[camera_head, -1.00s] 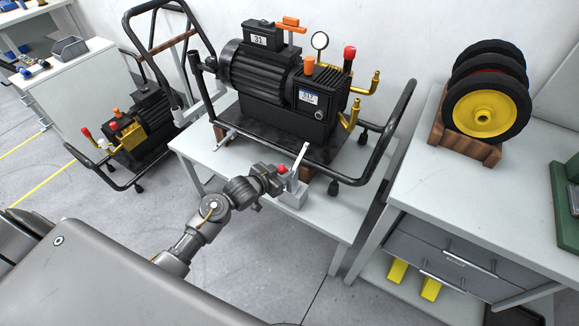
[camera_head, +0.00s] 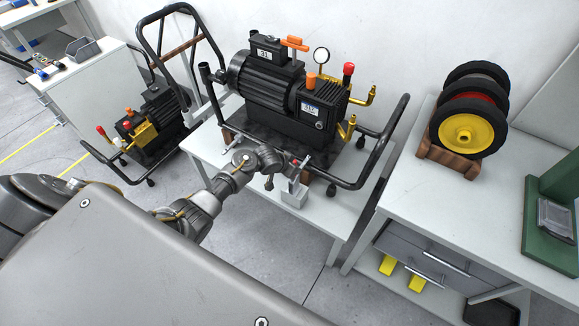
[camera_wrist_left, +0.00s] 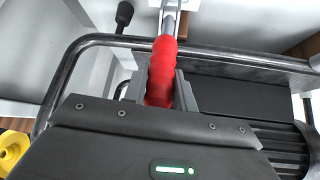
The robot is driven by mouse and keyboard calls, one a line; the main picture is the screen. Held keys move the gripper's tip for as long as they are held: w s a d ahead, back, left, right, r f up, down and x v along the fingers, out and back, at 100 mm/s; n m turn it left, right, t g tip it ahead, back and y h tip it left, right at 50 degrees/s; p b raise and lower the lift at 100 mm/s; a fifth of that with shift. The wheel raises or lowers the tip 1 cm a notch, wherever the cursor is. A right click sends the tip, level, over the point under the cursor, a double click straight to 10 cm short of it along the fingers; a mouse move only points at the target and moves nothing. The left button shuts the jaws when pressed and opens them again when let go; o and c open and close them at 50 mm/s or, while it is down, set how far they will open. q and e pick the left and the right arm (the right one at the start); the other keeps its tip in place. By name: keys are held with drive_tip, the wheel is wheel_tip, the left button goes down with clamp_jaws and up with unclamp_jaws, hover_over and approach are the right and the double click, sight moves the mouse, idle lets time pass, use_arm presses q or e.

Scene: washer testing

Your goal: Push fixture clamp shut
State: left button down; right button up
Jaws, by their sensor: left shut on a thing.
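The fixture clamp (camera_head: 294,196) is a small light-grey block with a lever at the front edge of the white table, below the pump cart. Its red handle also shows in the left wrist view (camera_wrist_left: 163,68), joined to a metal lever (camera_wrist_left: 171,18) at the top. My left gripper (camera_wrist_left: 163,88) has its jaws on either side of the red handle and is shut on it. In the head view my left gripper (camera_head: 291,164) reaches the clamp from the left and partly hides its lever. My right gripper is not in view.
A black pump (camera_head: 285,95) sits on a tube-framed cart (camera_head: 377,165) on the table, its rail close behind the clamp. A second pump cart (camera_head: 143,130) stands at left. A wheel reel (camera_head: 466,125) rests on the right bench. Floor in front is open.

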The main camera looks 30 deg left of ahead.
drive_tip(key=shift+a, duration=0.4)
use_arm(q)
drive_tip(key=c, duration=1.1)
unclamp_jaws()
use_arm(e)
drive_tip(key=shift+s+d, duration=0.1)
use_arm(q)
drive_tip(key=shift+s+a+r, duration=0.1)
drive_tip(key=shift+s+r, duration=0.15)
drive_tip(key=shift+r, duration=0.15)
drive_tip(key=p+v, duration=0.2)
drive_tip(key=v, duration=0.7)
drive_tip(key=shift+s+r, duration=0.2)
drive_tip(key=shift+r, duration=0.1)
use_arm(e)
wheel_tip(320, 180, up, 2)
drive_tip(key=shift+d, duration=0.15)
